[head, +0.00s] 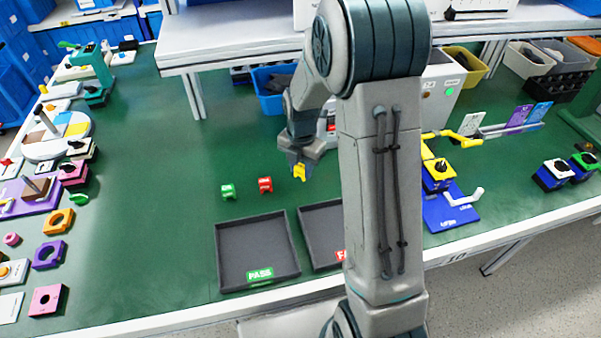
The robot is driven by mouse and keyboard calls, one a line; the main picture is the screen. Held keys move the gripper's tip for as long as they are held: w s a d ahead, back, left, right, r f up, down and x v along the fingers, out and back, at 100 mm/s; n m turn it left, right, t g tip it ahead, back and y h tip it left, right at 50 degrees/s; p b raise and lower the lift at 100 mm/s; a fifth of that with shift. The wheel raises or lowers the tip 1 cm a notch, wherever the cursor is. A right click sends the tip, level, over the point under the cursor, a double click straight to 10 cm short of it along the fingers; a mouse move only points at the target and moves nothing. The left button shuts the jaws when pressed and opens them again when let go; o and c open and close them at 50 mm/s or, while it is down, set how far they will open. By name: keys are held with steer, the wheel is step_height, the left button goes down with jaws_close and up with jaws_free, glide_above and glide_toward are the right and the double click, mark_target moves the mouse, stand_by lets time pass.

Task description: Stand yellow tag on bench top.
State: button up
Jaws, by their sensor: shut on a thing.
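The yellow tag (300,172) is held between the fingertips of my gripper (300,168), over the green bench top (165,180). My gripper points down and is shut on the tag. The tag looks to be close above the bench; I cannot tell whether it touches it. A green tag (228,192) and a red tag (265,185) stand on the bench to the left of my gripper.
A dark tray marked PASS (257,250) lies at the front, with a second dark tray (322,222) partly behind my arm. Green bench left of the tags is clear.

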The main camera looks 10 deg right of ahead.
mark_target(301, 175)
steer(key=shift+f, duration=1.35)
steer(key=shift+f, duration=0.1)
steer(key=shift+f, duration=0.15)
steer(key=o, duration=0.9)
steer(key=shift+o, duration=0.2)
steer(key=shift+r, duration=0.2)
